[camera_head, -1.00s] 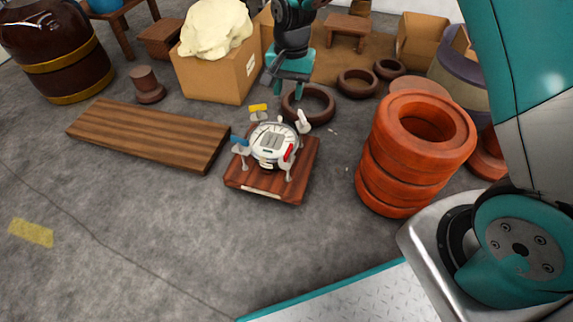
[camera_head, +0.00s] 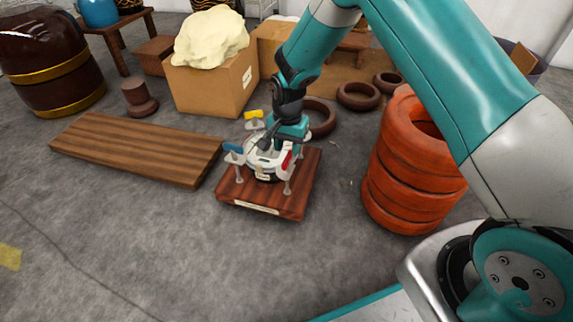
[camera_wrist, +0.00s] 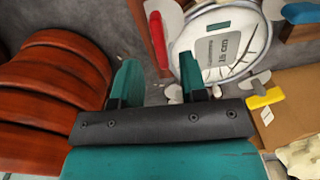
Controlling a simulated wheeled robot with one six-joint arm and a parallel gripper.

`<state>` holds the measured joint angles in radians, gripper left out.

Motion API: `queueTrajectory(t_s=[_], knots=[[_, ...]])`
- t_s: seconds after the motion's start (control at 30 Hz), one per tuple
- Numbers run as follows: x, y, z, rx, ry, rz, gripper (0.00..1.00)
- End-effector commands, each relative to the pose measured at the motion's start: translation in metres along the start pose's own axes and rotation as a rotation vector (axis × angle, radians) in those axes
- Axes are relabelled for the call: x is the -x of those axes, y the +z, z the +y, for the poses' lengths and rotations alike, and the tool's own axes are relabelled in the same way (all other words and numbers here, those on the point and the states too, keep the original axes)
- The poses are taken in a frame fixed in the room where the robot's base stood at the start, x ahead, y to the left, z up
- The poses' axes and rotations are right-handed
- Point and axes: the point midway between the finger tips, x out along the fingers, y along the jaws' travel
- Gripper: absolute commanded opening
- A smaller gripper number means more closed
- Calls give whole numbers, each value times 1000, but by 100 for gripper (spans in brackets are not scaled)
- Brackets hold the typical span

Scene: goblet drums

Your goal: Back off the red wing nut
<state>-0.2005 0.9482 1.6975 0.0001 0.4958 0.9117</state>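The goblet drum's round white head (camera_wrist: 222,45), with a printed label, shows in the wrist view. In the head view the drum (camera_head: 262,165) is held on a dark red wooden board (camera_head: 262,208). The red wing nut (camera_head: 287,159) is at its front right; its red part (camera_wrist: 158,38) shows beyond my fingertips in the wrist view. The blue wing nut (camera_head: 232,147) is at the left and the yellow one (camera_head: 253,114) at the back. A whitish part (camera_wrist: 173,92) shows between my fingers. My gripper (camera_wrist: 160,78) is open, low over the drum's back right side, apart from the red nut.
A stack of orange-red rings (camera_head: 410,165) stands to the right of the board. A wooden plank (camera_head: 140,148) lies to the left. A cardboard box (camera_head: 212,83) with a cream lump is behind. Dark rings (camera_head: 357,95) lie at the back. The floor in front is clear.

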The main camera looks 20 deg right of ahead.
Motion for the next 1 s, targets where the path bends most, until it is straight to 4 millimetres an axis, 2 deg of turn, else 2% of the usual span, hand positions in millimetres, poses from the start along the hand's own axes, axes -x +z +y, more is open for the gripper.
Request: queueTrajectory(t_s=[0.03, 0.2, 0.33, 0.63, 0.67, 0.8, 0.83, 1.0], knots=[[-16, 0, 0, 1, 1, -1, 39], [-37, 1, 0, 2, 1, -1, 39], [-43, 1, -1, 2, 0, 0, 39], [-44, 1, -1, 2, 0, 0, 39], [-44, 1, -1, 2, 0, 0, 35], [-44, 1, -1, 2, 0, 0, 3], [-44, 1, -1, 2, 0, 0, 0], [-43, 1, -1, 4, -1, 0, 0]])
